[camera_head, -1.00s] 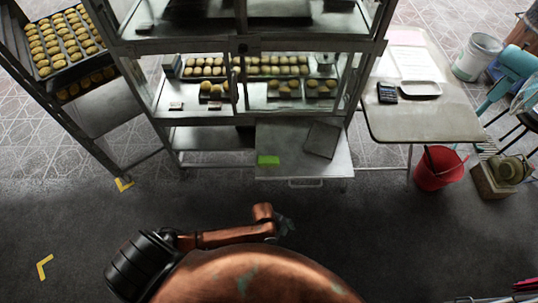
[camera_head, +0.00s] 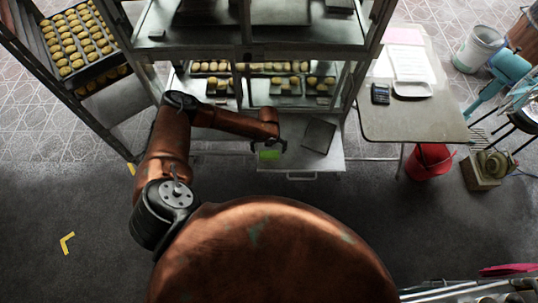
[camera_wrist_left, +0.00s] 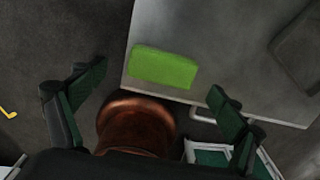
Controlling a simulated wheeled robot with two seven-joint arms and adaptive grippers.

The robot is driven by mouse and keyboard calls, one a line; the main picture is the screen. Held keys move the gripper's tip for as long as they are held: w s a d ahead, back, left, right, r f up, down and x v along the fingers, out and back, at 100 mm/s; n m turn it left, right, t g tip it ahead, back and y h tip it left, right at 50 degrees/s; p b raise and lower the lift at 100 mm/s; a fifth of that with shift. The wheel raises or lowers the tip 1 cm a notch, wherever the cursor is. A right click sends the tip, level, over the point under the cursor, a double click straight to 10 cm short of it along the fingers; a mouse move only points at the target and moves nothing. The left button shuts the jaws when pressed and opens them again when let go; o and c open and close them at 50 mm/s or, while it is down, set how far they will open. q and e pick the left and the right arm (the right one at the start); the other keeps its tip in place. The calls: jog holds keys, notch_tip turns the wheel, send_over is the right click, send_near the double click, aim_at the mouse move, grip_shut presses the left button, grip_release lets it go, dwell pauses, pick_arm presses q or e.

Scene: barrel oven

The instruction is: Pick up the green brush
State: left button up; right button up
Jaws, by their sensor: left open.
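The green brush (camera_head: 269,155) lies near the left front corner of a low grey metal shelf (camera_head: 315,165) that juts from the rack. In the left wrist view it is a bright green block (camera_wrist_left: 163,66) with its top side clear. My left gripper (camera_head: 274,143) is over the brush and covers part of it in the head view. In the left wrist view the left gripper (camera_wrist_left: 152,94) is open, its two dark fingers wide apart, with nothing between them. The brush appears beyond the fingertips, not touched. My right gripper is not in view.
A dark flat tray (camera_head: 319,136) lies on the same shelf, right of the brush. The glass rack (camera_head: 243,75) with pastries stands just behind. A table (camera_head: 415,122) and a red bucket (camera_head: 430,161) are to the right. The dark floor is clear at left.

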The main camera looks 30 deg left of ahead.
aim_at(269, 154)
pick_arm(q)
notch_tip(269, 154, down, 5)
jog(key=shift+w+d+f, duration=0.1)
jog(key=shift+d+f, duration=0.05)
jog(key=c, duration=1.3)
